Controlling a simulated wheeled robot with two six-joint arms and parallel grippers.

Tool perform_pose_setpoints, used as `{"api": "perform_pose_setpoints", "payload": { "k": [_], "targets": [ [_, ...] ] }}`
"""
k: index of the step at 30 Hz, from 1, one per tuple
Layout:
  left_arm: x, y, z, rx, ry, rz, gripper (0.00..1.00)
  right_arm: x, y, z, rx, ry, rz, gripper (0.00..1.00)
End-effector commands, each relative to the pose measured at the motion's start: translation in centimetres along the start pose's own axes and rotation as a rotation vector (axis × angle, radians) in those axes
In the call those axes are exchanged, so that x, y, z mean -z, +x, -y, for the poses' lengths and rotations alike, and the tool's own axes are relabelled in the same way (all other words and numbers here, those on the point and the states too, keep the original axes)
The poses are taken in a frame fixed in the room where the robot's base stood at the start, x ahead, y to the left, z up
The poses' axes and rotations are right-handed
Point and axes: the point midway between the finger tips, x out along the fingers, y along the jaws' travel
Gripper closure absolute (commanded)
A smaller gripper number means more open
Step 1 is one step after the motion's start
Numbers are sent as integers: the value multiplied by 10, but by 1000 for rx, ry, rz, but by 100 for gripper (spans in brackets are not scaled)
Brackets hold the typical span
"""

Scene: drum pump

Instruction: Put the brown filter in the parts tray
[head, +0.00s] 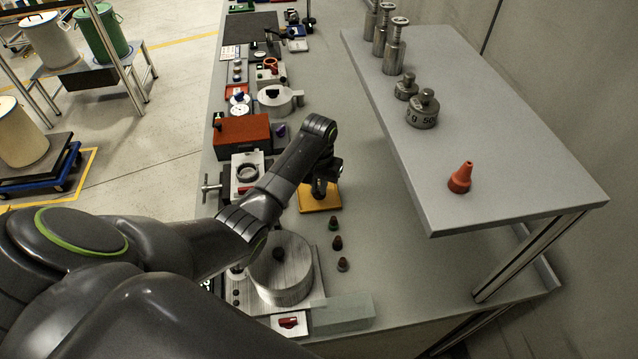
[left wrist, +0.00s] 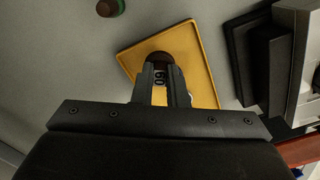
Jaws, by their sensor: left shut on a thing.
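The yellow parts tray (head: 331,203) lies flat on the bench. It also shows in the left wrist view (left wrist: 198,48). My left gripper (head: 319,192) points down over the tray. In the left wrist view its fingers (left wrist: 165,80) are shut on the brown filter (left wrist: 159,57), a small round brown piece with pale markings. The filter is seen against the tray's floor, inside its rim. I cannot tell whether it touches the tray. In the head view the gripper hides the filter. My right gripper is not in view.
Small filters stand in a row before the tray: a green-topped one (head: 334,223), a dark brown one (head: 337,243) and a greyish one (head: 343,264). A round metal drum (head: 282,270) stands left of them.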

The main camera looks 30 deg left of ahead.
Motion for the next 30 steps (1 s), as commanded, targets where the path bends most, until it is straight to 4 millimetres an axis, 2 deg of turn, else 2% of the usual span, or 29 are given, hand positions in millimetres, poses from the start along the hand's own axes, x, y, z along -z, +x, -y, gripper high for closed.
{"api": "perform_pose_setpoints", "payload": {
  "k": [30],
  "targets": [
    [-1, 13, -1, 0, 0, 0, 100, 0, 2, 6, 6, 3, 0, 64]
  ]
}}
